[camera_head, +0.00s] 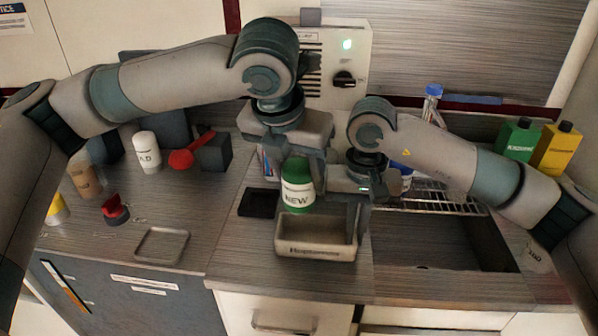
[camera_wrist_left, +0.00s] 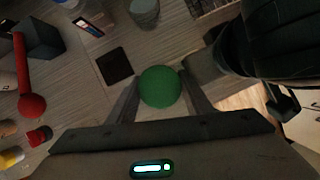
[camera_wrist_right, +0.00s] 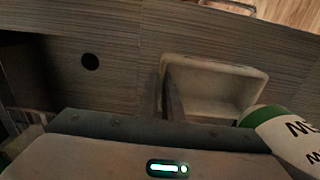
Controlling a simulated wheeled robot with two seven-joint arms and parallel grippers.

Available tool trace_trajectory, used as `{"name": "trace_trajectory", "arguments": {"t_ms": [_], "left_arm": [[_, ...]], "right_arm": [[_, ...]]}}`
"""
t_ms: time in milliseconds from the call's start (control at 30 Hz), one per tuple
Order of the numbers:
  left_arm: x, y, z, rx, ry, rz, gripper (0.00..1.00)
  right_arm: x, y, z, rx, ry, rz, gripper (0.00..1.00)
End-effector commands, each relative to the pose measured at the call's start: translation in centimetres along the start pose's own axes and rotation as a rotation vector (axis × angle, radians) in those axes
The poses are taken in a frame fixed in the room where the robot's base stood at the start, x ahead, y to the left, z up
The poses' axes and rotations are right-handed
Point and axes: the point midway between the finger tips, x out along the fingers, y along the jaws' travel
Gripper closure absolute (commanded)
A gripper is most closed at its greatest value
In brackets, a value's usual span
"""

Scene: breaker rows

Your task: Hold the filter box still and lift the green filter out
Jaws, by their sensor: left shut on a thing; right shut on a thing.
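The green filter (camera_head: 297,186) is a cylinder with a green top and a white band reading "NEW". My left gripper (camera_wrist_left: 160,90) is shut on it from above, one finger on each side. The beige filter box (camera_head: 315,249) stands on the counter below and in front of the filter. In the right wrist view the box (camera_wrist_right: 225,92) has an open, bare inside, and the filter (camera_wrist_right: 296,140) is apart from it. My right gripper (camera_wrist_right: 172,95) is shut on the box's side wall, at the right side in the head view.
A black square pad (camera_head: 259,203) lies left of the box. A sink basin (camera_head: 440,243) opens to the right. A metal tray (camera_head: 161,246), a red-handled tool (camera_head: 192,152) and a white bottle (camera_head: 147,152) stand further left. A control panel (camera_head: 345,70) rises behind.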

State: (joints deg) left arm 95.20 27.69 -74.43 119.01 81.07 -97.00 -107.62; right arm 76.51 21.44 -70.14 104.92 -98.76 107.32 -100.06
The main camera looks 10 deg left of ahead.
Motion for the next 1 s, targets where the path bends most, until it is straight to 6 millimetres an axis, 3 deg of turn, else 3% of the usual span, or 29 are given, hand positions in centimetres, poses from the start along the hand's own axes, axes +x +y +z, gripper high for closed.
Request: {"name": "trace_trajectory", "arguments": {"t_ms": [267, 400, 767, 1000], "left_arm": [[0.0, 0.0, 0.0, 0.0, -0.001, 0.0, 0.86], [0.0, 0.0, 0.0, 0.0, -0.001, 0.0, 0.86], [0.0, 0.0, 0.0, 0.0, -0.001, 0.0, 0.86], [0.0, 0.0, 0.0, 0.0, -0.001, 0.0, 0.86]], "right_arm": [[-0.1, 0.0, 0.0, 0.0, 0.001, 0.0, 1.0], [-0.1, 0.0, 0.0, 0.0, 0.001, 0.0, 0.72], [-0.2, 0.0, 0.0, 0.0, 0.001, 0.0, 0.72], [-1.8, 0.0, -0.1, 0.0, 0.003, 0.0, 0.72]]}}
